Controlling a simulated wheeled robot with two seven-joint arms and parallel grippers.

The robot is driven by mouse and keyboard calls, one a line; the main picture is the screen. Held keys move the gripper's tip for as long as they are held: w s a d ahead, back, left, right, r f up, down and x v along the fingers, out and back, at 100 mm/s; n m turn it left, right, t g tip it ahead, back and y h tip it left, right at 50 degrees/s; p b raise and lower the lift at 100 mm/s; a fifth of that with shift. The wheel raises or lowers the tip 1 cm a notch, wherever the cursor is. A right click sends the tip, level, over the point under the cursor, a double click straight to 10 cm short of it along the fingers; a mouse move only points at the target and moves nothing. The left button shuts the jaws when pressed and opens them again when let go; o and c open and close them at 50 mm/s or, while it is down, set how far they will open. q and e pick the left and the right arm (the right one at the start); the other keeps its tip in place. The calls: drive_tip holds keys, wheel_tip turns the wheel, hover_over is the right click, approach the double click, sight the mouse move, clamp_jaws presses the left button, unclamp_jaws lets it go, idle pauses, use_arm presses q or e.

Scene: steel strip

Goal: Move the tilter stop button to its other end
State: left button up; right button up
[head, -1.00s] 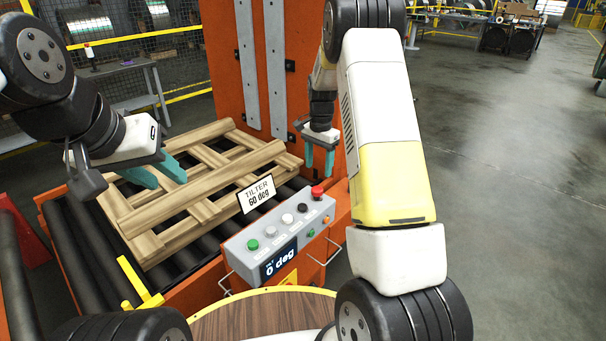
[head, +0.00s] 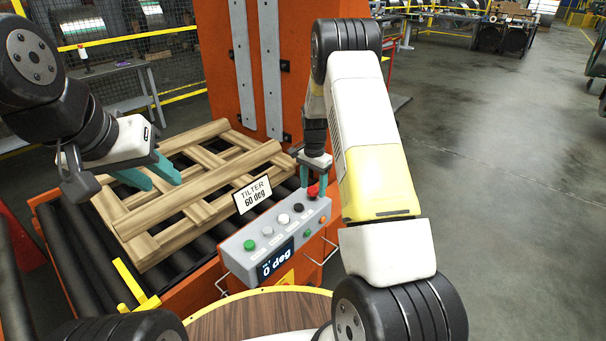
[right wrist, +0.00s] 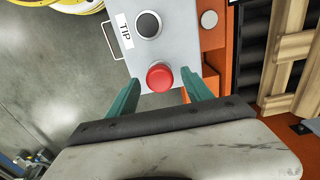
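The tilter stop button is a red mushroom button (head: 313,191) at the far right end of the grey control box (head: 240,262). In the right wrist view the red button (right wrist: 160,77) lies between the fingertips. My right gripper (head: 315,180) is open, with its teal fingers just above and around the button; the wrist view shows the fingers (right wrist: 160,92) apart on either side. I cannot tell whether they touch it. My left gripper (head: 150,178) hangs over the wooden pallet (head: 190,215), its two teal fingers apart and empty.
The box also has a green button (head: 250,245), grey, white and black buttons, and a display reading 0 deg. A sign (head: 252,194) reads TILTER 60 deg. The orange tilter wall (head: 215,60) stands behind. The floor (head: 500,200) on the right is clear.

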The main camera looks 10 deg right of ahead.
sight(313, 188)
clamp_jaws()
drive_tip(key=shift+r, duration=0.65)
drive_tip(key=shift+o, duration=0.5)
unclamp_jaws()
wheel_tip(313, 188, up, 8)
